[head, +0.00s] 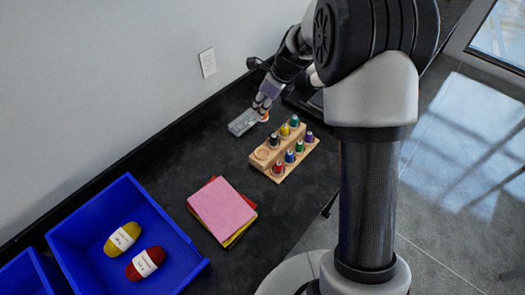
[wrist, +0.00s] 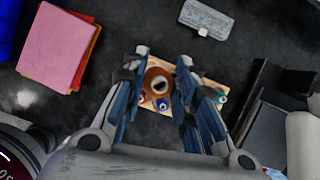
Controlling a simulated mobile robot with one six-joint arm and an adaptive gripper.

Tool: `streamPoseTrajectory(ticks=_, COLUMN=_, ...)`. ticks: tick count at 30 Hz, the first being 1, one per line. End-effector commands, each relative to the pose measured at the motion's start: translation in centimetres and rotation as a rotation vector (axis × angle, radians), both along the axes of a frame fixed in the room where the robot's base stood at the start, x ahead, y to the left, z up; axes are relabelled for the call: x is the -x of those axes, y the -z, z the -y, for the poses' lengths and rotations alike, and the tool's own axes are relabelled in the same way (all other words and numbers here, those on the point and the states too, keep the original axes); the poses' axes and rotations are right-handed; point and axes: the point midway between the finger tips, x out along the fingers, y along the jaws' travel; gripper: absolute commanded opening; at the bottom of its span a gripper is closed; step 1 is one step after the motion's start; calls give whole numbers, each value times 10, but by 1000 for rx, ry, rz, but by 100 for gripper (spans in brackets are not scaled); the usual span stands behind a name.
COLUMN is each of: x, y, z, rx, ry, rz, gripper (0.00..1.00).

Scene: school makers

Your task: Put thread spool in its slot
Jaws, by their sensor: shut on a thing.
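My gripper (head: 264,104) is shut on an orange-brown thread spool (head: 264,117), held at the back left of the rack in the head view. In the wrist view the spool (wrist: 158,84) sits between the two fingers of the gripper (wrist: 163,60), with its round end showing. The wooden spool rack (head: 280,176) stands on the dark counter and holds several coloured spools. A round empty slot (head: 262,154) shows at its left end. In the wrist view the rack (wrist: 207,82) lies behind the fingers and is partly hidden.
A grey block-like object (head: 242,123) lies left of the gripper. Pink, red and yellow felt sheets (head: 221,208) lie in front of the rack. A blue bin (head: 128,188) with yellow and red yarn stands at lower left. The wall runs behind the counter.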

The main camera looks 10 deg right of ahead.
Motion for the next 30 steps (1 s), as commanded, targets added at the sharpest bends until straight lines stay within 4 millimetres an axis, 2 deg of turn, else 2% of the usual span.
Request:
streamPoseTrajectory(ticks=9, x=2, y=88, z=0, rx=-1, ry=1, rz=-9, gripper=8)
streamPoseTrajectory(ticks=15, x=2, y=135, z=0, rx=-1, ry=1, rz=-6, gripper=8)
streamPoseTrajectory(ticks=25, x=1, y=162, z=0, rx=-1, ry=0, rz=-5, gripper=8)
streamPoseTrajectory(ticks=30, x=1, y=190, z=0, rx=0, ry=0, rz=-6, gripper=8)
